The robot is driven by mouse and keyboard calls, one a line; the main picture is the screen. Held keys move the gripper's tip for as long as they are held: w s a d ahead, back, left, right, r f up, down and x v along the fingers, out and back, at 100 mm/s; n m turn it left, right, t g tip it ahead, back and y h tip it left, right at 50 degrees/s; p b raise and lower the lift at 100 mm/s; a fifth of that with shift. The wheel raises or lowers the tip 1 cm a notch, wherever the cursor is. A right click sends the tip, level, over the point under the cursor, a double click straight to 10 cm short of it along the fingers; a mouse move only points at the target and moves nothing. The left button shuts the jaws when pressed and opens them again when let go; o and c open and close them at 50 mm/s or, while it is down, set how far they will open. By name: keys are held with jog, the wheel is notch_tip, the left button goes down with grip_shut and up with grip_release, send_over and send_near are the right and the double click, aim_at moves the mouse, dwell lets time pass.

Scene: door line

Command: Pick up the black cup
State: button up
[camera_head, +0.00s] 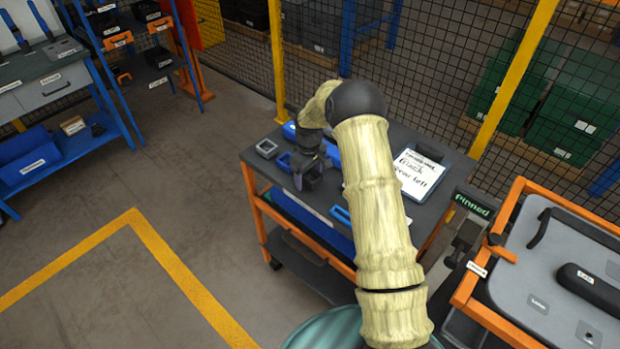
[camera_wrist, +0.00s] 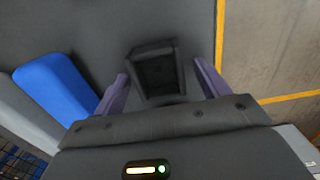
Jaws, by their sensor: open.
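The black cup (camera_wrist: 153,72), a dark, square-mouthed container, sits on the dark grey table top in the wrist view. Its opening faces the camera. My gripper (camera_wrist: 160,78) is open, with one purple finger on each side of the cup. I cannot tell whether either finger touches it. In the head view my gripper (camera_head: 308,178) is low over the front left part of the table (camera_head: 395,137). There the cup is not clearly distinguishable from the dark gripper.
A blue object (camera_wrist: 55,85) lies left of the cup in the wrist view. In the head view, a grey square tray (camera_head: 267,148) stands left of my gripper, and a white sign (camera_head: 418,172) lies to its right. An orange-framed cart (camera_head: 510,235) stands at right.

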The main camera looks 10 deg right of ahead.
aim_at(309, 178)
jog(key=shift+c, duration=0.2)
jog(key=c, duration=1)
notch_tip(309, 178, up, 10)
jog(key=shift+r+b, duration=0.1)
jog(key=shift+b, duration=1.05)
